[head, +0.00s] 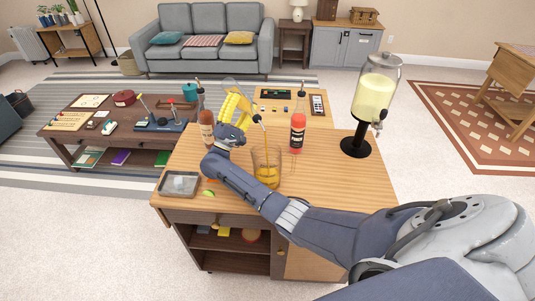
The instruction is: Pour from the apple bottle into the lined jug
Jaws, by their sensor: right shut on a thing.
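The apple bottle (245,106), yellow-gold with a dark pour spout, is tilted in the air above the bar top, its spout end down to the right. My right gripper (234,110) is shut on it, reaching in from the right across the front of the table. The clear glass jug (266,158) stands upright below and just right of the spout. Amber-yellow liquid shows in its lower part; any lining mark is too small to make out. My left gripper is not in view.
A brown bottle (206,122) stands behind the wrist and a red bottle (297,135) behind the jug. A drinks dispenser (373,97) is at the right. A grey tray (179,185) and a lime (208,193) lie at the front left. The right front top is partly clear.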

